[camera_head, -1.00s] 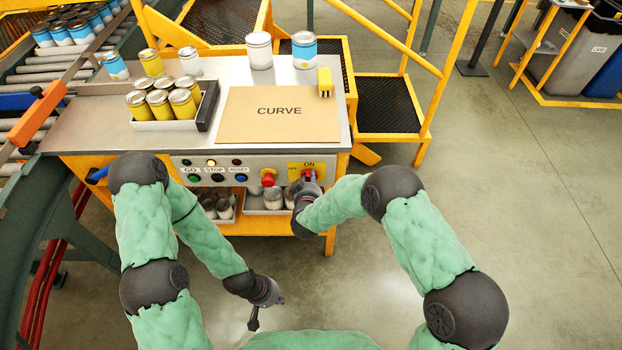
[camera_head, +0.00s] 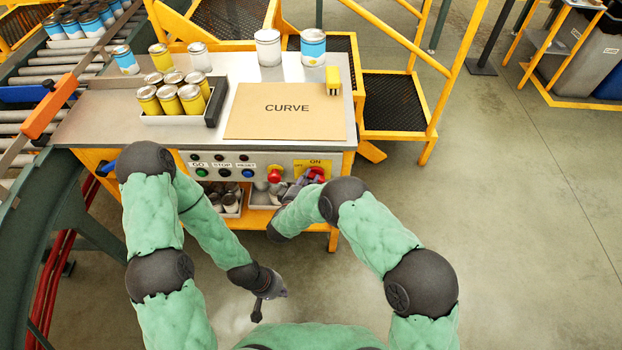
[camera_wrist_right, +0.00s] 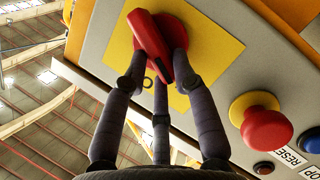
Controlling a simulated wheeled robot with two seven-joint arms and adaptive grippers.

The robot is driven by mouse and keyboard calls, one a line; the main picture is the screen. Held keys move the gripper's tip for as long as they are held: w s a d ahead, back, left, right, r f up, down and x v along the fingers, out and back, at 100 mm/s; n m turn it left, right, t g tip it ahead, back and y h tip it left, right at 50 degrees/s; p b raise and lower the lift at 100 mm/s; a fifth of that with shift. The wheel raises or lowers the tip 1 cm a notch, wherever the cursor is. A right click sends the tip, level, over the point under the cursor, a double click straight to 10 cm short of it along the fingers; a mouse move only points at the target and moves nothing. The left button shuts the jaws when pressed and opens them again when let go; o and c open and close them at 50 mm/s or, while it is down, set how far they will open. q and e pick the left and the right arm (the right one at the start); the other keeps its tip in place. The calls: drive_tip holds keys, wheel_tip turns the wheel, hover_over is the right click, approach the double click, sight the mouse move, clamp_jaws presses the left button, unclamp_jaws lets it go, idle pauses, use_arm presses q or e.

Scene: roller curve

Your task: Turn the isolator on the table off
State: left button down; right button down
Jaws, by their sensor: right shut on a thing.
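The isolator is a red rotary handle (camera_head: 316,174) on a yellow plate (camera_head: 326,163), on the table's front panel, with ON marked above it and OFF at its left. In the right wrist view the red handle (camera_wrist_right: 150,45) stands slanted to its yellow plate (camera_wrist_right: 205,50), one end near a small ring mark. My right gripper (camera_wrist_right: 158,70) is shut on the handle, with fingers on both sides of it. In the head view this gripper (camera_head: 306,181) partly hides the handle. My left gripper (camera_head: 257,312) hangs low, away from the table; its fingers are too small to read.
A red mushroom button (camera_head: 274,176) sits left of the isolator; it also shows in the wrist view (camera_wrist_right: 266,130). Green, black and blue push buttons are further left. Cans and a CURVE board (camera_head: 285,110) lie on the table (camera_head: 90,128). Yellow railings stand at the right.

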drive_tip(key=n, duration=0.1)
drive_tip(key=f+n+t+h+b, duration=0.1)
drive_tip(key=n, duration=0.1)
drive_tip(key=n+b, duration=0.1)
drive_tip(key=shift+a+f+n+t, duration=0.15)
drive_tip(key=shift+a+n+t, duration=0.15)
drive_tip(key=shift+a, duration=0.05)
idle(0.5)
drive_tip(key=c, duration=1)
unclamp_jaws()
drive_tip(key=shift+h, duration=0.3)
wheel_tip(320, 180, up, 10)
